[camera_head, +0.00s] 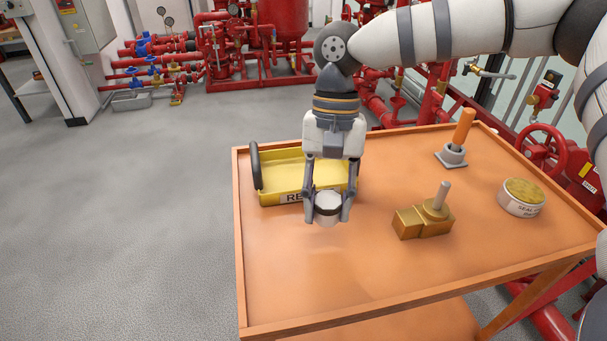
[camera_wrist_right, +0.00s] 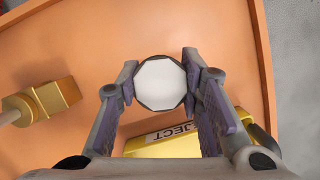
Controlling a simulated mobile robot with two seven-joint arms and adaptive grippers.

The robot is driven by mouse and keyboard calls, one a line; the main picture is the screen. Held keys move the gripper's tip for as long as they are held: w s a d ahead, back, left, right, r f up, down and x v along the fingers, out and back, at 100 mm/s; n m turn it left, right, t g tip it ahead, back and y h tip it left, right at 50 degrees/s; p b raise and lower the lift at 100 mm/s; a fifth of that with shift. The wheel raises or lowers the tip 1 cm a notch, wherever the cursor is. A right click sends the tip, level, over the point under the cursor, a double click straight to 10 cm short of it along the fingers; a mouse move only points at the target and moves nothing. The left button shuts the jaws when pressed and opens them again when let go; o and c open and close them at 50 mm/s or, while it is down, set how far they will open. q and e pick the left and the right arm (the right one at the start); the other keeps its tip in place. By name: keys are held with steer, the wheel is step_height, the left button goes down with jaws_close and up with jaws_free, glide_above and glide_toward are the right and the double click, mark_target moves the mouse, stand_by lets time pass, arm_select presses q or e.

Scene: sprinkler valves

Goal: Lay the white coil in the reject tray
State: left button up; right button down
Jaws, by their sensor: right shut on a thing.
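The white coil (camera_head: 327,205) is a short cylinder with a dark faceted rim. My right gripper (camera_head: 328,204) is shut on it and holds it above the orange cart top, in front of the reject tray. In the right wrist view the coil (camera_wrist_right: 160,82) sits between the two fingertips. The yellow reject tray (camera_head: 277,175) stands at the back left of the cart, partly hidden by my right gripper. Its label is partly covered. In the right wrist view the tray (camera_wrist_right: 160,149) lies at the lower middle. My left gripper is not in view.
A brass valve body (camera_head: 424,219) with a grey stem stands right of the coil. An orange-handled tool (camera_head: 460,135) stands in a grey base at the back. A round labelled tin (camera_head: 521,198) is at the right. The front left of the orange cart (camera_head: 290,285) is clear.

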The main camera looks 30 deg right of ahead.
steer(key=w+d+r+m+t+y, duration=0.1)
steer(key=w+d+r+m+t, duration=0.25)
steer(key=d+r+m, duration=0.75)
steer(key=m+b, duration=0.3)
steer(key=m, duration=0.2)
glide_toward(298, 176)
steer(key=shift+s+a+f+t, duration=0.35)
steer(key=shift+s+a+f, duration=0.3)
steer(key=shift+s+f, duration=0.05)
steer(key=shift+w+a+f+b, duration=0.15)
steer(key=shift+w+f+b, duration=0.15)
steer(key=shift+w+f, duration=0.2)
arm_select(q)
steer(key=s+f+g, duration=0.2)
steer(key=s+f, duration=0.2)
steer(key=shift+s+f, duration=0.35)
arm_select(e)
steer(key=shift+w+f, duration=0.2)
steer(key=shift+f, duration=1.4)
steer(key=shift+f, duration=0.1)
steer(key=c, duration=1.1)
jaws_free()
steer(key=shift+f, duration=0.1)
